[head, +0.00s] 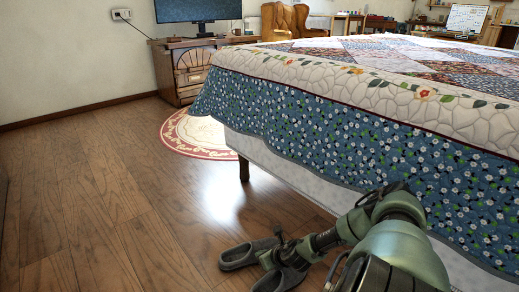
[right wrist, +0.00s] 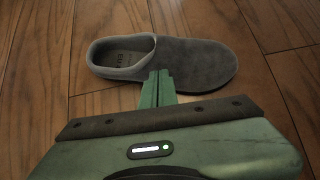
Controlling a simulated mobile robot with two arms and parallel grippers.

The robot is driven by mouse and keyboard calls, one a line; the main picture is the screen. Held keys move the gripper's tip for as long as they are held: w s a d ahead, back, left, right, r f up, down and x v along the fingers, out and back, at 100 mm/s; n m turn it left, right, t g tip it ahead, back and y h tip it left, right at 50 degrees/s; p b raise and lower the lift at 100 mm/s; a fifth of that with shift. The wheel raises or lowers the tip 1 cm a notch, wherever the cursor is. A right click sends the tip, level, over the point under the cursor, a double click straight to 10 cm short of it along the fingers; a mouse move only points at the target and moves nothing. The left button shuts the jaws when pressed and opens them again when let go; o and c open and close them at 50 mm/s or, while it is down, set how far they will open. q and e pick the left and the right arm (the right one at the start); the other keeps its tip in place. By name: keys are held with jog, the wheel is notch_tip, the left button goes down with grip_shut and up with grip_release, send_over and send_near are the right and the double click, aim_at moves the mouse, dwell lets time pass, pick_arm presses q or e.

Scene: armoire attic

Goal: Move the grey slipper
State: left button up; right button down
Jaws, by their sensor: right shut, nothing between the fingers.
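A grey slipper (head: 240,257) lies on the wooden floor beside the bed, at the bottom middle of the head view. It also shows in the right wrist view (right wrist: 195,62), sole down, with its open heel to the left and its toe to the right. My right gripper (head: 268,258) is low over the floor at the slipper. In the right wrist view its green fingers (right wrist: 158,86) are shut and empty, overlapping the slipper's near side; I cannot tell whether they touch. My left gripper is out of view.
The bed (head: 350,140) with its blue floral quilt fills the right side, and its wooden leg (head: 244,168) stands beyond the slipper. A round red-and-white rug (head: 190,138) lies farther off, before a wooden cabinet (head: 184,70). The floor at left is clear.

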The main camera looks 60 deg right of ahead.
aim_at(254, 249)
jog(key=shift+w+d, duration=0.2)
jog(key=shift+w, duration=0.4)
jog(key=shift+w+d+r+p, duration=0.1)
jog(key=shift+w+d+p, duration=0.1)
jog(key=shift+w+p, duration=0.3)
jog(key=shift+w+d+r+p, duration=0.1)
jog(key=shift+w+d+p, duration=0.15)
jog(key=shift+w, duration=0.7)
jog(key=shift+w+f, duration=0.15)
jog(key=shift+w, duration=0.05)
